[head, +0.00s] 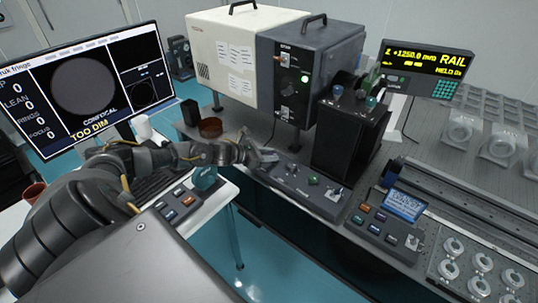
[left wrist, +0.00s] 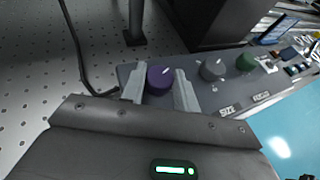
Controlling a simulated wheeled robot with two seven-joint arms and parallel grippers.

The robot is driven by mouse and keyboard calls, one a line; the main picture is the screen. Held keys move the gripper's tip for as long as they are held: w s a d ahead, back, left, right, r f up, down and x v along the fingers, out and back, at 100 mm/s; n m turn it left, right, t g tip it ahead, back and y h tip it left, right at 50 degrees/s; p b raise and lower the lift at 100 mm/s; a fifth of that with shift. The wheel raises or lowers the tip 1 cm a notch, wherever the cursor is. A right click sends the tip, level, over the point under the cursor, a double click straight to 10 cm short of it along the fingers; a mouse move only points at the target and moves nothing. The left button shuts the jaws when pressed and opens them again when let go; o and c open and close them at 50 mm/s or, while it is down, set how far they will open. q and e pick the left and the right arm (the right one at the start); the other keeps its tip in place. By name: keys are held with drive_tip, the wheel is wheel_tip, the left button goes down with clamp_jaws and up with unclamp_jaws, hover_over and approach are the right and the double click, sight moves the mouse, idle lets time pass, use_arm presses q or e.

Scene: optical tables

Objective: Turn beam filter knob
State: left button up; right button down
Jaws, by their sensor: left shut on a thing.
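A purple knob (left wrist: 160,79) with a white pointer mark stands at the left end of a dark control panel (left wrist: 215,99). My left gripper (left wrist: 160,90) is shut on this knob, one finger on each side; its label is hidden. A grey knob (left wrist: 213,69) and a green knob (left wrist: 246,62) stand to the right, near labels SIZE and FOCUS. In the head view my left gripper (head: 264,156) is at the far left end of the panel (head: 318,202) and covers the purple knob. The monitor (head: 84,87) reads TOO DIM. My right gripper is not in view.
A white and grey instrument housing (head: 308,70) stands behind the panel, with a black box (head: 345,140) beside it. A second control box (head: 390,228) with a blue display lies to the right. A cable (left wrist: 75,50) lies on the perforated table (left wrist: 40,85).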

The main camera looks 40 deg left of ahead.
use_arm(q)
drive_tip(key=n+y, duration=0.1)
drive_tip(key=n+t+y+p, duration=0.1)
drive_tip(key=n+y, duration=0.1)
drive_tip(key=shift+s+d, duration=0.1)
drive_tip(key=shift+d, duration=0.2)
drive_tip(key=n+y, duration=0.3)
drive_tip(key=y, duration=0.1)
drive_tip(key=shift+d+n+p, duration=0.25)
drive_tip(key=shift+n+p, duration=0.05)
drive_tip(key=shift+d+n+y, duration=0.1)
drive_tip(key=shift+n+y, duration=0.8)
drive_tip(key=shift+y, duration=0.2)
drive_tip(key=shift+d+r+n+g+y+p, duration=0.1)
drive_tip(key=shift+r+n+g+y+p, duration=0.1)
drive_tip(key=shift+n+g+y+p, duration=0.7)
drive_tip(key=shift+n+y+p, duration=0.6)
drive_tip(key=shift+y+p, duration=0.2)
drive_tip(key=shift+p, duration=0.25)
drive_tip(key=shift+f+n+y+p, duration=0.2)
drive_tip(key=shift+n+y+p, duration=0.1)
drive_tip(key=shift+n+p, duration=0.15)
drive_tip(key=shift+g, duration=0.3)
